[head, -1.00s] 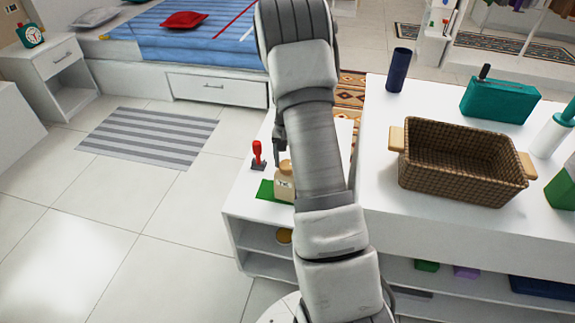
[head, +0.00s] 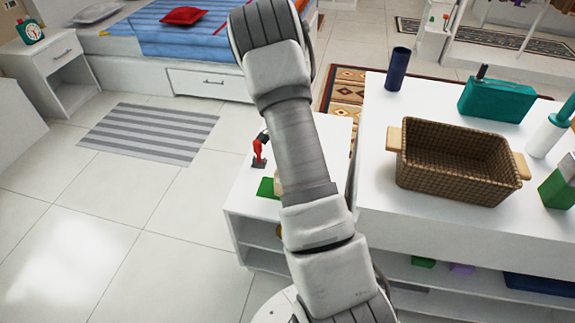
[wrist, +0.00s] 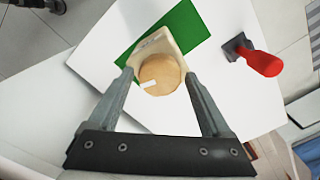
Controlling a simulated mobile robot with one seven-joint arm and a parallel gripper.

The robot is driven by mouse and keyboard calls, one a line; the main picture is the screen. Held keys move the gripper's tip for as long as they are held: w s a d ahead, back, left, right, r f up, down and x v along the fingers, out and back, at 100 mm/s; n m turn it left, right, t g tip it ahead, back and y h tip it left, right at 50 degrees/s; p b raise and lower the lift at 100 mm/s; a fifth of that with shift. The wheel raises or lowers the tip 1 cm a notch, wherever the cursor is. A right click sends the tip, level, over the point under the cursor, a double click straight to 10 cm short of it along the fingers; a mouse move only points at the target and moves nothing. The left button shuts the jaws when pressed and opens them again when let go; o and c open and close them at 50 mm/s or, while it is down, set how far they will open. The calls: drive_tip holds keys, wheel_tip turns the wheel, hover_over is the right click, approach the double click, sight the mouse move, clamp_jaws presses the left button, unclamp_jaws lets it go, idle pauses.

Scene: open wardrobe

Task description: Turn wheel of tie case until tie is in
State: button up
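The tie case (wrist: 158,45) is a small beige block with a round wooden wheel (wrist: 160,75) facing me in the wrist view. It sits over a green sheet (wrist: 180,28) on a white top. My gripper (wrist: 158,76) is open, with one finger on each side of the wheel. I cannot tell whether the fingertips touch the case. In the head view my arm covers most of the case, and only a beige sliver (head: 278,186) shows beside the green sheet (head: 266,188). No tie can be made out.
A red-handled tool on a dark base (head: 259,153) stands close to the case; it also shows in the wrist view (wrist: 262,62). On the right, a white counter (head: 385,150) holds a wicker basket (head: 455,190), a dark blue cylinder (head: 397,70) and a teal box (head: 497,100).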

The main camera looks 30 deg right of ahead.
idle(0.5)
drive_tip(key=n+b, duration=0.1)
drive_tip(key=n, duration=0.3)
drive_tip(key=n+b, duration=0.1)
drive_tip(key=n, duration=1)
drive_tip(key=shift+b, duration=0.3)
drive_tip(key=c, duration=1)
